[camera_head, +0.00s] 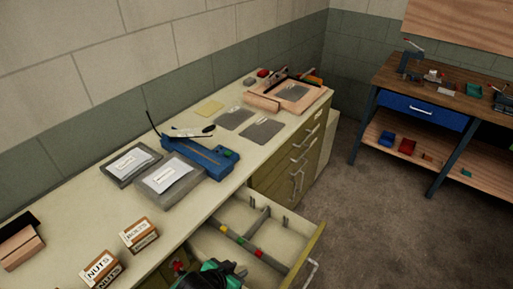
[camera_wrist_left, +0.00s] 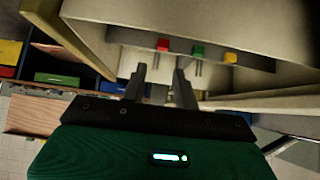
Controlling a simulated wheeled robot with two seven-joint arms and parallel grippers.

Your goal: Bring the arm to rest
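My left gripper (camera_head: 238,268) is at the bottom of the head view, by the near end of an open drawer (camera_head: 290,240). Its green body shows, and its fingertips are hard to make out there. In the left wrist view the two dark fingers of my left gripper (camera_wrist_left: 160,70) stand apart with nothing between them. They point toward the drawer, where red (camera_wrist_left: 162,44), green (camera_wrist_left: 198,50) and yellow (camera_wrist_left: 230,57) small blocks show beyond the fingertips. My right gripper is in neither view.
The counter (camera_head: 75,222) holds a blue tool case (camera_head: 205,158), grey packs with white labels (camera_head: 168,178), a NUTS box (camera_head: 98,268) and a RULES-like labelled box (camera_head: 139,233). A workbench (camera_head: 450,88) stands far right. The floor (camera_head: 375,220) between is clear.

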